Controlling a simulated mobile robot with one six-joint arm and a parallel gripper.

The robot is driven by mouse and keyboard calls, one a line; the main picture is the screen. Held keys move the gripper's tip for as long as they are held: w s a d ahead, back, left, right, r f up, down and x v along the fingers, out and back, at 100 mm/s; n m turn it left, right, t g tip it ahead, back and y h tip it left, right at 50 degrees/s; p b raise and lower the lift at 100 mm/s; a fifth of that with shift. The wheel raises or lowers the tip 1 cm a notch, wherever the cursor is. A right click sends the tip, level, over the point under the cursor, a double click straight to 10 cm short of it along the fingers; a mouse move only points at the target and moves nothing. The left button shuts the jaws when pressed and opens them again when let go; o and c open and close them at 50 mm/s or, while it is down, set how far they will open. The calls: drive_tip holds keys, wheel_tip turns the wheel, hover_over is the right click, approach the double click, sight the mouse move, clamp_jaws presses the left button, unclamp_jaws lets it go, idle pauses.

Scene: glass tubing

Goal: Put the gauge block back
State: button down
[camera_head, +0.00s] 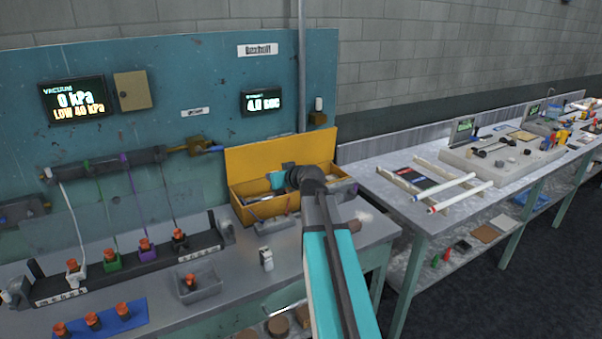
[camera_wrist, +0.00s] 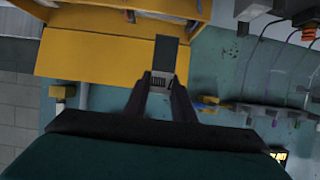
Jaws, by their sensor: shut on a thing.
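In the wrist view my gripper (camera_wrist: 162,80) is shut on a dark, flat rectangular block (camera_wrist: 171,55), which I take for the gauge block. The block sticks out past the fingertips toward the yellow box (camera_wrist: 110,62), overlapping it in the picture; I cannot tell whether they touch. In the head view the yellow box (camera_head: 238,196) stands open on the bench with its lid raised at the back, and grey pieces show inside it. My arm reaches over its right part. The fingertips and held block cannot be made out in the head view.
A small pale metal piece (camera_head: 266,258) stands on the bench in front of the box. A grey tray (camera_head: 205,289), a blue mat (camera_head: 108,322) with orange-capped pieces and a black rack (camera_head: 120,268) lie left. A second bench (camera_head: 385,195) stands right.

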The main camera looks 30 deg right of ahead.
drive_tip(key=w+a+b, duration=0.2)
drive_tip(key=a, duration=1.6)
drive_tip(key=s+a+f+y+b, duration=0.1)
drive_tip(key=a+f+b, duration=0.5)
drive_tip(key=a+b, duration=0.2)
drive_tip(key=shift+a+f+n, duration=0.3)
drive_tip(key=shift+a+n, duration=0.1)
drive_tip(key=shift+a, duration=0.8)
drive_tip(key=shift+s, duration=0.2)
